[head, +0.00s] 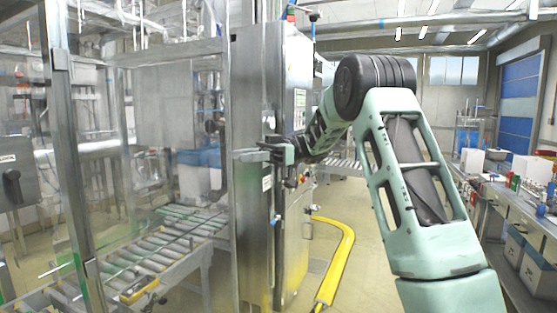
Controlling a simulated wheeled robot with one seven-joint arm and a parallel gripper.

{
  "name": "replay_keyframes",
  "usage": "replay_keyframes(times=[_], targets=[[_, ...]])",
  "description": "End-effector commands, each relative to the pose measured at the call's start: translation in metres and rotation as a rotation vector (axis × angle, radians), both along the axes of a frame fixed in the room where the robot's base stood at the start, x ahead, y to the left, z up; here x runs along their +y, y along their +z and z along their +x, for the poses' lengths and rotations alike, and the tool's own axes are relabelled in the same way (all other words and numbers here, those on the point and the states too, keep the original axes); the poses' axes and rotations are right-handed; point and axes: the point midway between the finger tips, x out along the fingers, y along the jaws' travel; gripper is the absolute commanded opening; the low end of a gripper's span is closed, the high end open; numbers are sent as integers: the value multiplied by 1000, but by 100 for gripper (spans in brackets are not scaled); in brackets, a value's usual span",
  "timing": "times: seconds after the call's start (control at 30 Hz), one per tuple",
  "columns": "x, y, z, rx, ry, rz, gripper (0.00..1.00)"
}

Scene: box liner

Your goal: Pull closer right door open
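The box liner has a transparent door panel (150,115) in a metal frame, between a post at the left and the steel cabinet. It appears closed, though reflections make this hard to tell. A small metal bracket or handle (248,155) sticks out by the frame's right upright, at mid height. My arm reaches in from the right, and my gripper (268,149) is at that bracket, with its dark fingers pointing left. The fingers are small and overlap the metal behind them. I cannot tell whether they touch or grip the bracket.
A tall steel cabinet (285,90) stands behind my gripper. A roller conveyor (165,245) runs inside the machine. A yellow floor guard (338,265) curves across the floor to the right of the cabinet. A cluttered workbench (520,215) lines the right side.

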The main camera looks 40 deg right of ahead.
Motion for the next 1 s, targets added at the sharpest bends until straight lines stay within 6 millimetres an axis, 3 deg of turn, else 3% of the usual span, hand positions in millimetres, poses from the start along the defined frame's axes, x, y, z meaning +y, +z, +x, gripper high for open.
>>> replay_keyframes(times=[0.2, 0.5, 0.73, 1.0], targets=[[-52, -4, -7, -2, -4, 0, 35], [-98, -1, -14, -2, -2, 2, 35], [-116, 0, -17, -1, 0, 0, 35], [-118, 0, -17, -1, 1, 0, 35]])
